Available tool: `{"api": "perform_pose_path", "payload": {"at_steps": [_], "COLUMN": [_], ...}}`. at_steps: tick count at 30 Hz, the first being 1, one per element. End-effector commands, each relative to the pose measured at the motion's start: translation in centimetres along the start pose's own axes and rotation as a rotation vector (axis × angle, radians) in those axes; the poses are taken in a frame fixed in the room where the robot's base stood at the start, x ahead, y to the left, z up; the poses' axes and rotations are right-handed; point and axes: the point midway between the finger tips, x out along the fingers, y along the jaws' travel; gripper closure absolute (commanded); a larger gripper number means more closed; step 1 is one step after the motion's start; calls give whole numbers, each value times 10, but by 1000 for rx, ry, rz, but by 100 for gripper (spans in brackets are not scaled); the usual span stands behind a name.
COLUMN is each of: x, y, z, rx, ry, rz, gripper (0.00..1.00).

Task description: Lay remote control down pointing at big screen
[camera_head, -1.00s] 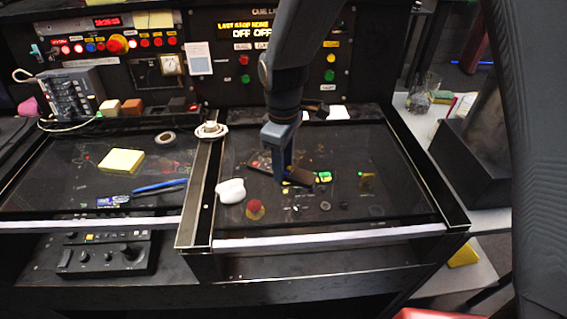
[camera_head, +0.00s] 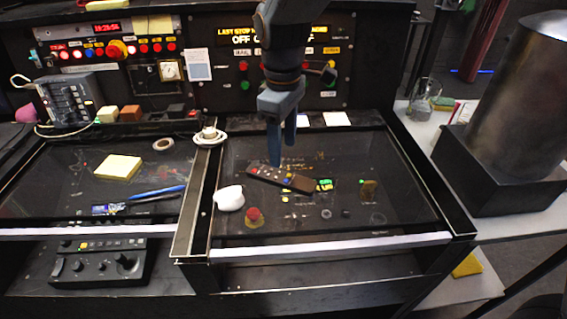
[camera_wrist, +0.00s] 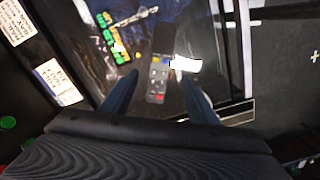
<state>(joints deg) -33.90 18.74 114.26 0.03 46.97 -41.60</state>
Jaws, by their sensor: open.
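The remote control (camera_head: 283,179) is dark with small coloured buttons. It lies flat on the dark glass of the right-hand console panel (camera_head: 380,215), slanting from upper left to lower right. It also shows in the wrist view (camera_wrist: 160,68), between and beyond my finger tips. My gripper (camera_head: 280,150) is open and empty, pointing down just behind and above the remote. Its two fingers show apart in the wrist view (camera_wrist: 156,78). A display with yellow lettering (camera_head: 235,31) is on the back wall; I cannot tell whether it is the big screen.
A white rounded object (camera_head: 229,197) and a red button (camera_head: 254,216) are left of and in front of the remote. A raised divider (camera_head: 199,190) separates the left panel, which holds a yellow pad (camera_head: 118,167) and a blue pen (camera_head: 157,191). A metal cylinder (camera_head: 515,100) stands at the right.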

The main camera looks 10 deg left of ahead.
Motion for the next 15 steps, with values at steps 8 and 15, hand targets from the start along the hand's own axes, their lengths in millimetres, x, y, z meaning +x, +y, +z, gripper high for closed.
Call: {"api": "perform_pose_path", "payload": {"at_steps": [8,15], "x": [-34,-38], "y": [0,0], "z": [0,1], "rx": [0,4], "ry": [1,-1], "rz": [1,-1], "gripper": [46,46]}}
